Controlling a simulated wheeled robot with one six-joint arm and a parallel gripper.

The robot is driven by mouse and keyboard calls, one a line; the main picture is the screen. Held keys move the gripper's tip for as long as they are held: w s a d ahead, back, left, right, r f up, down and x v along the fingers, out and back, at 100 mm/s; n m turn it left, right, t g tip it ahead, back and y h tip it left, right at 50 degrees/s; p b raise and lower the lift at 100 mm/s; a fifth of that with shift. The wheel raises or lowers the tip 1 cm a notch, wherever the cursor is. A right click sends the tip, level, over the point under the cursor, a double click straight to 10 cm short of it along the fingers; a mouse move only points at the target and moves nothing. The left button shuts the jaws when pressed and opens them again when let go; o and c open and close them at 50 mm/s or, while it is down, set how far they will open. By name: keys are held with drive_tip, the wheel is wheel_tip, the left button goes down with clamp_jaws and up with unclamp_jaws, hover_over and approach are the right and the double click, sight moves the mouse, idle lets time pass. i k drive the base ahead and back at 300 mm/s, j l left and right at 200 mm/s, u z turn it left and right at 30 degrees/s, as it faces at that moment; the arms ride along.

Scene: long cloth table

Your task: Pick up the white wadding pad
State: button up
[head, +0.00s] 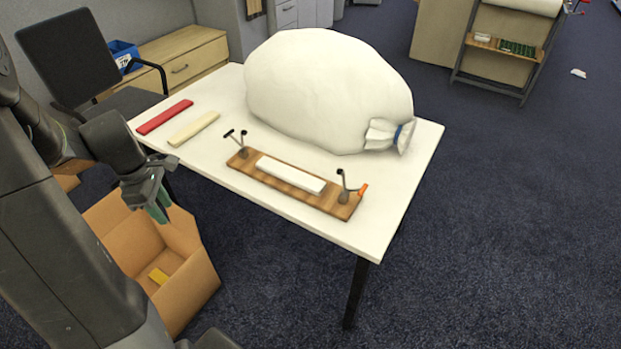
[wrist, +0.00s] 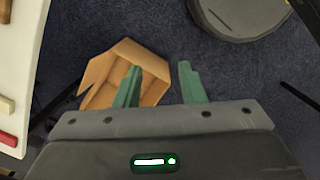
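A white pad (head: 290,174), long and flat, lies on a wooden board (head: 247,172) on the table (head: 340,233), between two upright clamps. I take it for the wadding pad. A cream strip (head: 193,128) and a red strip (head: 165,117) lie side by side at the table's left end. My gripper (head: 160,207) is off the table's left front edge, above an open cardboard box and well apart from the pad. In the wrist view my gripper (wrist: 158,82) has its green fingers spread with nothing between them. The pad does not show in the wrist view.
A large white sack (head: 330,92) with a tied neck fills the table's back half. A dark clamp (head: 237,141) and one with an orange tip (head: 348,187) rise at the board's ends.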

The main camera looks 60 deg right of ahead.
sight(300, 180)
drive_tip(key=i+l+z, duration=0.15)
drive_tip(key=z, duration=0.25)
drive_tip(key=i+l+z, duration=0.15)
drive_tip(key=z, duration=0.3)
drive_tip(key=i+l+z, duration=0.2)
drive_tip(key=z, duration=0.2)
drive_tip(key=i, duration=0.2)
